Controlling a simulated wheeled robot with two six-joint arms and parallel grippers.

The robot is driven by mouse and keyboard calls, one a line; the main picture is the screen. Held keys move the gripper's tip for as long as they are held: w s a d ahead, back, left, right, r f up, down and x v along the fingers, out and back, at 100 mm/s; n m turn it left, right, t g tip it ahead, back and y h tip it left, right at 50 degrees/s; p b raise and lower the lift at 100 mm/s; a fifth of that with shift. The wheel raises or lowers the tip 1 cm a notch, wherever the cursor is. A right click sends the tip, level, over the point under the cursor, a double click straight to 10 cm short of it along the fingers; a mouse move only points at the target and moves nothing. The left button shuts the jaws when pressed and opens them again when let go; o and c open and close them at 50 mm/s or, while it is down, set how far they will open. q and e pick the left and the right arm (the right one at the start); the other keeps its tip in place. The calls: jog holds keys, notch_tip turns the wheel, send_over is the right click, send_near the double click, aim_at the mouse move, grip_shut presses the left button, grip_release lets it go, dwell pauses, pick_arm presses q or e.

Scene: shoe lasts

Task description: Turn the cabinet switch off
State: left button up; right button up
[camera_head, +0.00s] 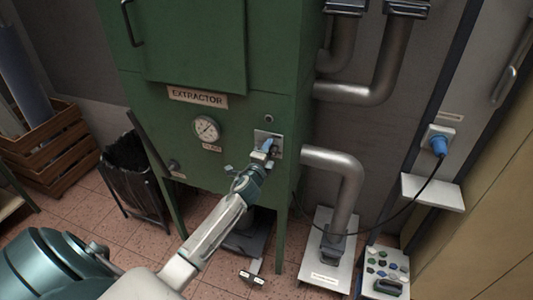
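The cabinet is the green extractor cabinet (165,110), upright in the middle of the head view. Its switch (267,144) has a blue lever on a small metal plate, low on the front at the right. My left gripper (250,166) is right in front of the switch, just below the lever. Its fingers look spread apart, and a pale piece shows between them. I cannot tell whether it touches the lever. The gripper and wrist hide the area below the plate. My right gripper is not in view.
A round gauge (206,129) sits left of the switch under the EXTRACTOR sign (198,97). Metal pipes (345,185) run on the right. A blue plug (439,143) with a black cable is at the wall. A dark bin (128,165) and wooden crate (55,150) stand left.

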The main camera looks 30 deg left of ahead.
pick_arm(q)
jog(key=b+v, duration=0.2)
jog(key=v, duration=0.8)
jog(key=shift+s+b, duration=0.4)
jog(key=shift+f, duration=0.1)
jog(key=s+f+n+g, duration=0.2)
jog(key=s+f+g, duration=0.15)
jog(key=f, duration=0.95)
jog(key=s+f+n+g+h, duration=0.1)
jog(key=s+f+n+g, duration=0.3)
jog(key=f, duration=0.8)
jog(key=s+f+n+g, duration=0.1)
jog(key=s+f, duration=0.5)
jog(key=f, duration=0.7)
jog(key=s+d+f+n+g+h, duration=0.1)
jog(key=s+d+f+n+g, duration=0.1)
jog(key=s+f, duration=0.5)
jog(key=s+d+f+n+g, duration=0.3)
jog(key=s+f, duration=0.5)
jog(key=s, duration=1)
jog(key=s+d+f+n+g+h, duration=0.1)
jog(key=s+d+f+n+g, duration=0.1)
jog(key=s+f, duration=0.6)
jog(key=s+d+n, duration=0.1)
jog(key=s, duration=0.3)
jog(key=shift+s+g+h, duration=0.15)
jog(key=shift+g+h, duration=0.15)
jog(key=shift+g, duration=0.05)
